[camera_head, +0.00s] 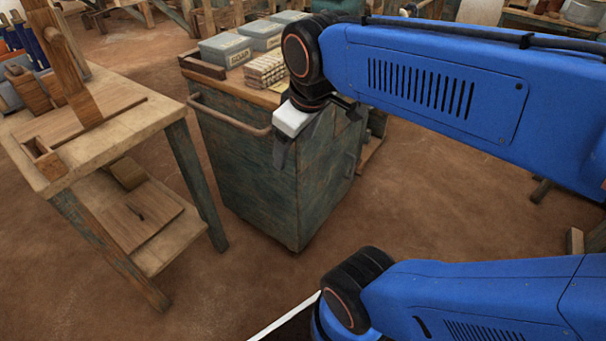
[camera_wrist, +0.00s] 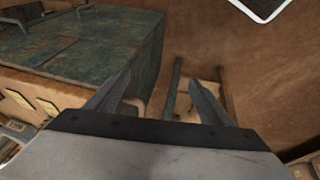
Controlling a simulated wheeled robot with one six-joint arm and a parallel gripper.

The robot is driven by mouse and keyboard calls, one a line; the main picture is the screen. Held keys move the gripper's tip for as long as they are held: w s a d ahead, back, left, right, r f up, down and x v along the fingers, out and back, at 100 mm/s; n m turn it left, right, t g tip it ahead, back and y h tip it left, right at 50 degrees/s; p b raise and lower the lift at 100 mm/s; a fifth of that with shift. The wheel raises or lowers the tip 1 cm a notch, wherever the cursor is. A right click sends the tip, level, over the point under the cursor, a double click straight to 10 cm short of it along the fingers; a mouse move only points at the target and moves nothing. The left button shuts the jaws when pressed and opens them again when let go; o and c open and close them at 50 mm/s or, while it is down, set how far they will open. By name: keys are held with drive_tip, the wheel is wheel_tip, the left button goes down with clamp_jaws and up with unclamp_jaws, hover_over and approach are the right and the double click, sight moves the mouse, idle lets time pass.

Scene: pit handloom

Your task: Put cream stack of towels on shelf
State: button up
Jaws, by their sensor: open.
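A cream stack (camera_head: 266,70), which looks like the towels, lies on top of the green wooden cart (camera_head: 270,190), near its right side. My gripper (camera_head: 282,158) hangs at the cart's front right, below and in front of the stack, pointing down. In the wrist view my gripper (camera_wrist: 160,88) is open, its two fingers apart with nothing between them. The cart's green side (camera_wrist: 85,50) fills the left of that view; I cannot make out the stack there. A low shelf (camera_head: 150,228) sits under the wooden table at left; whether it is the task's shelf I cannot tell.
Several grey labelled boxes (camera_head: 225,49) stand on the cart beside the stack. A bar handle (camera_head: 228,115) juts from the cart's front. The wooden table (camera_head: 110,125) at left holds wooden pieces. Brown floor (camera_head: 420,205) lies open right of the cart.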

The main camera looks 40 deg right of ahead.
drive_tip(key=shift+o, duration=0.4)
drive_tip(key=s+a+f+m, duration=0.1)
drive_tip(key=s+f+m, duration=0.3)
drive_tip(key=f, duration=0.1)
drive_tip(key=shift+s+a+t+y, duration=0.15)
drive_tip(key=shift+s+t+y, duration=0.15)
drive_tip(key=shift+s, duration=0.1)
wheel_tip(320, 180, up, 25)
drive_tip(key=n+g+h, duration=0.3)
drive_tip(key=n+h, duration=0.1)
drive_tip(key=n, duration=1.8)
hover_over(272, 57)
drive_tip(key=s+a, duration=0.2)
drive_tip(key=a, duration=0.4)
drive_tip(key=x, duration=1.6)
drive_tip(key=shift+s+d+f, duration=0.1)
drive_tip(key=shift+s+d, duration=0.15)
drive_tip(key=shift+d, duration=0.2)
drive_tip(key=shift+c, duration=0.7)
drive_tip(key=c, duration=1.2)
